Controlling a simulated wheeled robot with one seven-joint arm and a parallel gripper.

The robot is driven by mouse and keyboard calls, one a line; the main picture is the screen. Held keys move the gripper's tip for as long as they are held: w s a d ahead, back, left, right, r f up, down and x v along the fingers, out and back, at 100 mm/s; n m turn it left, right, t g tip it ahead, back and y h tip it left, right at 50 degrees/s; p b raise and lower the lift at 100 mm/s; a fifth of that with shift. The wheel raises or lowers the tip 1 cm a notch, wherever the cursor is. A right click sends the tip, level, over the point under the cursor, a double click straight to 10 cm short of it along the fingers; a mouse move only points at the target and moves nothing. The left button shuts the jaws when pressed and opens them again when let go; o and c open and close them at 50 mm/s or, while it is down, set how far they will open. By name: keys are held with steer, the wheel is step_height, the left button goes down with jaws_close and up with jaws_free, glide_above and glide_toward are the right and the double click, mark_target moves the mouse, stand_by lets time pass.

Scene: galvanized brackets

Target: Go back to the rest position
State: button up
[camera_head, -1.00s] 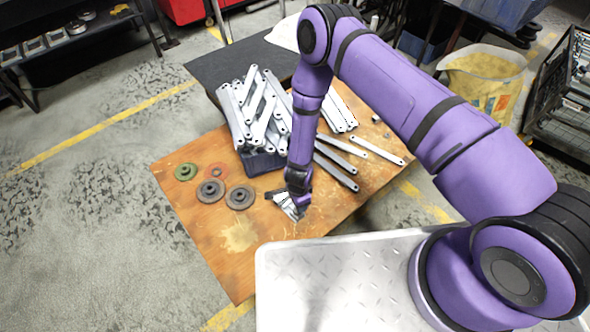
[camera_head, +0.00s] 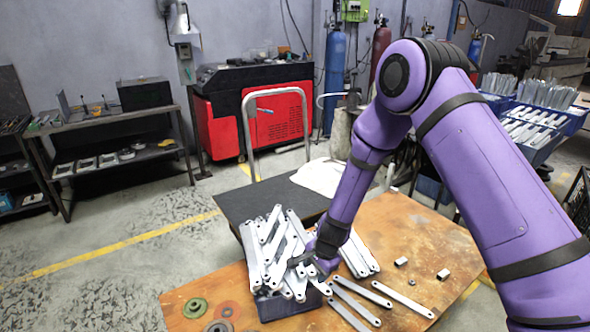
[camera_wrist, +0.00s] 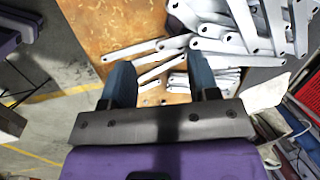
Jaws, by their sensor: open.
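My gripper (camera_head: 322,266) is at the front right of a heap of galvanized brackets (camera_head: 276,243) in the head view, overlapping the heap's edge in the picture. In the wrist view my gripper (camera_wrist: 163,82) has its two blue-grey fingers wide apart with nothing held between them. The brackets (camera_wrist: 245,30) lie beyond the fingers in that view, and a few flat ones show between the fingertips. The heap fills a dark blue bin (camera_head: 290,305) on the wooden table (camera_head: 215,285). I cannot tell whether a finger touches a bracket.
Loose brackets (camera_head: 402,299) lie on the table right of the bin, with small metal pieces (camera_head: 443,274) beyond. Green and dark round parts (camera_head: 195,308) lie at the left. A red cabinet (camera_head: 225,125) and a metal shelf (camera_head: 115,150) stand behind. Open floor lies at the left.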

steer(key=s+d+r+n+t, duration=0.15)
steer(key=d+r, duration=0.25)
steer(key=r, duration=0.7)
steer(key=s+d+r+n, duration=0.2)
steer(key=s+d+r, duration=0.15)
steer(key=r, duration=0.75)
steer(key=s+d+r+n+t, duration=0.15)
steer(key=d+r, duration=0.25)
steer(key=r, duration=0.7)
steer(key=s+d+r+n, duration=0.1)
steer(key=s+d+r, duration=0.3)
steer(key=s, duration=0.4)
steer(key=s+d+r+n+h, duration=0.1)
steer(key=s+d+r, duration=0.3)
steer(key=s, duration=0.4)
steer(key=s+d+r+n+h, duration=0.1)
steer(key=s+d+r+n, duration=0.2)
steer(key=s, duration=0.5)
step_height(320, 180, up, 2)
steer(key=shift+s+d+r+t, duration=0.15)
steer(key=shift+d+t, duration=0.25)
steer(key=shift+d, duration=0.45)
